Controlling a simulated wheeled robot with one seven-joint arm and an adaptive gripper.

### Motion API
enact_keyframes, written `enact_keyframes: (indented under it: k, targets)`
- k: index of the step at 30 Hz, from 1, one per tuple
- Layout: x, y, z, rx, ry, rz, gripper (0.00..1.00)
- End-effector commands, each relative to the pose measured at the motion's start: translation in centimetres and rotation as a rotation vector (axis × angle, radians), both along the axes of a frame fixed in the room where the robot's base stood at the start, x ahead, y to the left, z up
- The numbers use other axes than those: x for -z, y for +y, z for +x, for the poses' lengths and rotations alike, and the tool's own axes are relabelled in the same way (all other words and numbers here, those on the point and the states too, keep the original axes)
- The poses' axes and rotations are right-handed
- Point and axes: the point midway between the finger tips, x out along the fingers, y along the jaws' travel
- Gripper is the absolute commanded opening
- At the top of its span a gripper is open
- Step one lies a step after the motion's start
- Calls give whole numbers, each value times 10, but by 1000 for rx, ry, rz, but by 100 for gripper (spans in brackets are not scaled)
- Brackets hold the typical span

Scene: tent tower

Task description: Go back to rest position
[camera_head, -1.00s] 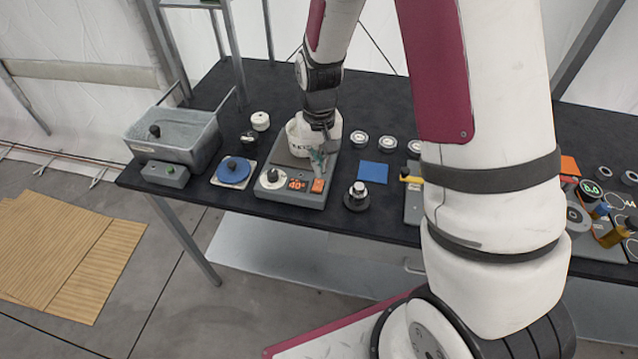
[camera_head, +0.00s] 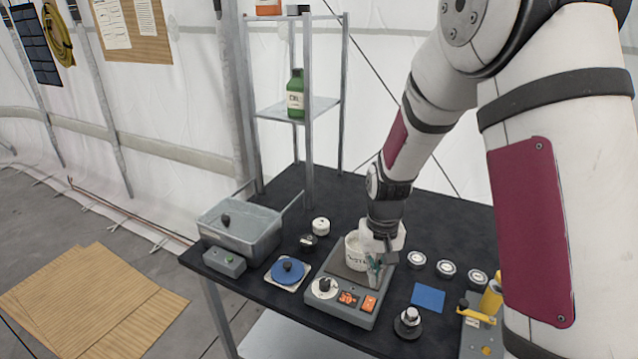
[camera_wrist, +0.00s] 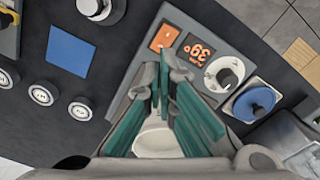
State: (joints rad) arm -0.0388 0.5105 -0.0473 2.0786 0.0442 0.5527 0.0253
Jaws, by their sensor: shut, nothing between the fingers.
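My gripper (camera_head: 375,272) is low over the grey hot plate (camera_head: 338,312), right beside a white labelled cup (camera_head: 354,250) that stands on the plate. In the wrist view, my gripper's green-padded fingers (camera_wrist: 165,72) point toward the hot plate's front panel (camera_wrist: 190,50). They are shut with nothing between them. The white cup (camera_wrist: 158,140) shows behind the fingers and is partly hidden by them. The hot plate display reads 39° in the wrist view. My arm reaches down from the upper right in the head view.
Left of the hot plate are a blue disc (camera_head: 288,270), a grey basin (camera_head: 240,235) and small knobs. Right are a blue square (camera_head: 428,297), round white-topped pieces (camera_head: 445,268) and a black-based knob (camera_head: 408,322). A metal shelf with a green bottle (camera_head: 296,95) rises behind.

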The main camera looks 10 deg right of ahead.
Motion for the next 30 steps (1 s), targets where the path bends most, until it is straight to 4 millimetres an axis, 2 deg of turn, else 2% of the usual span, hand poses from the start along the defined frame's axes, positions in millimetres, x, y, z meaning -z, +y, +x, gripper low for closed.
enact_keyframes:
  k: [5, 14, 21, 30]
  targets:
    - [-30, 1, -4, -4, -35, 4, 0]
    - [-125, 2, -37, -19, -150, 12, 0]
    - [-186, 2, -79, -31, -243, 13, 0]
    - [-240, 2, -142, -48, -358, 5, 0]
